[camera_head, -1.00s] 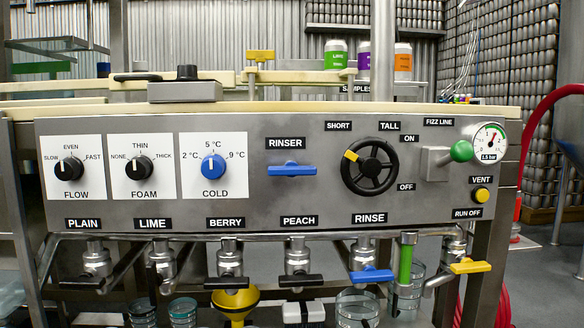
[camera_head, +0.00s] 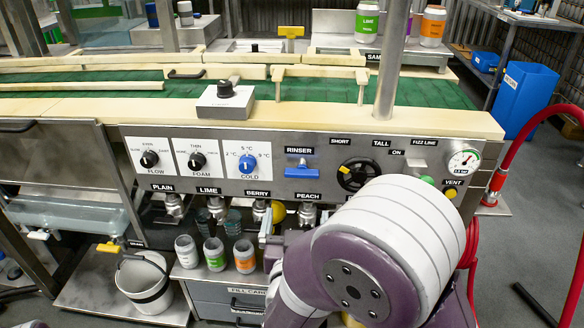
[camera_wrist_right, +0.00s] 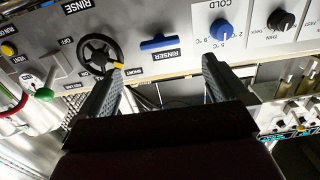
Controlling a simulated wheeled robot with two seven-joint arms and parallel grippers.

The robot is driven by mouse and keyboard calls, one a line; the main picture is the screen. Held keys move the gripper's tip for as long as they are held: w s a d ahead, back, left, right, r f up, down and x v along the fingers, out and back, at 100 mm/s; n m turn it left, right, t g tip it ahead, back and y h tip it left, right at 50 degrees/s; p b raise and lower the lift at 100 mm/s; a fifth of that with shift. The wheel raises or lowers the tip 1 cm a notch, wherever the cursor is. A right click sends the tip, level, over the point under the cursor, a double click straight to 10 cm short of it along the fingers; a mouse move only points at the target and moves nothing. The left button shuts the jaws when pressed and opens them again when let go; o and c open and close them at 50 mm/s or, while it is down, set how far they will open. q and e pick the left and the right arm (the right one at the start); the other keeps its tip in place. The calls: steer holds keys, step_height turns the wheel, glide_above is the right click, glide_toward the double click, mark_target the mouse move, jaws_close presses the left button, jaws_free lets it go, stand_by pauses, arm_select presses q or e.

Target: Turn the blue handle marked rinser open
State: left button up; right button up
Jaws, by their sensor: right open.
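The blue rinser handle (camera_head: 302,177) is a bar lying level under the RINSER label on the steel front panel. In the right wrist view, which is turned over, the blue handle (camera_wrist_right: 158,43) shows beyond the fingertips, between them in the picture and apart from both. My right gripper (camera_wrist_right: 163,64) is open and empty. In the head view my right gripper (camera_head: 268,228) is small, below and left of the handle, and partly hidden by my purple and white arm. My left gripper is not in view.
A black handwheel (camera_head: 358,173) is right of the handle, partly near my arm. The blue COLD knob (camera_head: 249,163) is to its left. Taps (camera_head: 308,213) hang below the panel. Several cans (camera_head: 214,254) stand on the cabinet, and a white bucket (camera_head: 144,281) is at lower left.

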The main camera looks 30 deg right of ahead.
mark_target(301, 176)
steer(key=shift+h, duration=0.3)
steer(key=x, duration=0.4)
steer(key=b+x, duration=0.1)
steer(key=x, duration=0.3)
steer(key=r+b+x, duration=0.1)
steer(key=x, duration=0.3)
steer(key=shift+w+d, duration=0.2)
steer(key=shift+w, duration=0.15)
steer(key=c, duration=0.9)
steer(key=shift+c, duration=0.2)
